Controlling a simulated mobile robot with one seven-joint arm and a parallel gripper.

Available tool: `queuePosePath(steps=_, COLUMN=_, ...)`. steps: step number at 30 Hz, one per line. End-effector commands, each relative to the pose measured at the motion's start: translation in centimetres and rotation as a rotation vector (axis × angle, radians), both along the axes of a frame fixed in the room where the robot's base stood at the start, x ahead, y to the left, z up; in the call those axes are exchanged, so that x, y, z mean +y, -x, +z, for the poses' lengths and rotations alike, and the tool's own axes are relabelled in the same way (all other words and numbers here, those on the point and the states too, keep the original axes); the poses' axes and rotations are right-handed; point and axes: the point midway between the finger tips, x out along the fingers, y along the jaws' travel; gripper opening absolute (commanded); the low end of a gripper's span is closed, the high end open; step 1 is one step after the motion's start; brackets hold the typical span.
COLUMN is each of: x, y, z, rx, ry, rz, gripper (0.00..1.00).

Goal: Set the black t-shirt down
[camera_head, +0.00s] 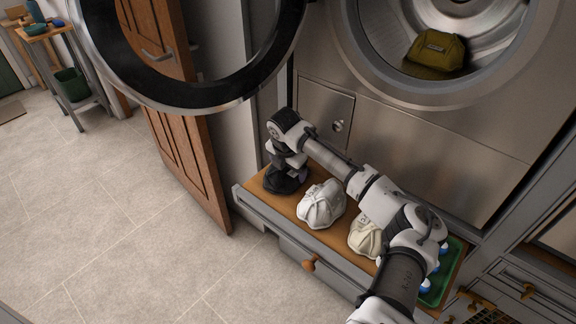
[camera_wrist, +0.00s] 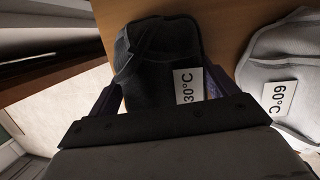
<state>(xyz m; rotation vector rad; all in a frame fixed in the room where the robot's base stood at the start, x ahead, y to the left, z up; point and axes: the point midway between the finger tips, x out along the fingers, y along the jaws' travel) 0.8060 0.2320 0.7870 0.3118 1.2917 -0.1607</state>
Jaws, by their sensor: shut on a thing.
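The black t-shirt (camera_head: 283,182) is a dark folded bundle at the left end of the wooden pull-out shelf (camera_head: 262,192). My gripper (camera_head: 287,170) points down over it and is shut on it. In the wrist view the black t-shirt (camera_wrist: 160,60) lies between the two fingers of my gripper (camera_wrist: 165,95), with a white "30°C" tag showing. The t-shirt appears to be at the wooden surface; whether its underside fully rests there is hidden.
A white bundle (camera_head: 322,204) tagged "60°C" in the wrist view (camera_wrist: 285,75) sits just right of the t-shirt. A cream bundle (camera_head: 366,237) and a green tray (camera_head: 447,270) are further right, partly behind my arm. An olive bundle (camera_head: 435,52) lies in the open drum.

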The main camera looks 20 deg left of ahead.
Motion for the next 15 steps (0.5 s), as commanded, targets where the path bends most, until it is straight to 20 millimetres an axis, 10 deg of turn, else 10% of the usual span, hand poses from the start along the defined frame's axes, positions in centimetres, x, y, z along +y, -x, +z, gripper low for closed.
queuePosePath(steps=7, x=0.01, y=-0.01, z=-0.18, rx=0.0, ry=-0.001, rz=0.0, gripper=0.58)
queuePosePath(steps=8, x=0.01, y=-0.01, z=-0.17, rx=0.0, ry=0.0, rz=0.0, gripper=0.88)
queuePosePath(steps=9, x=0.01, y=-0.01, z=-0.14, rx=0.0, ry=0.0, rz=0.0, gripper=0.93)
queuePosePath(steps=15, x=0.01, y=0.0, z=-0.13, rx=0.0, ry=0.0, rz=0.0, gripper=1.0)
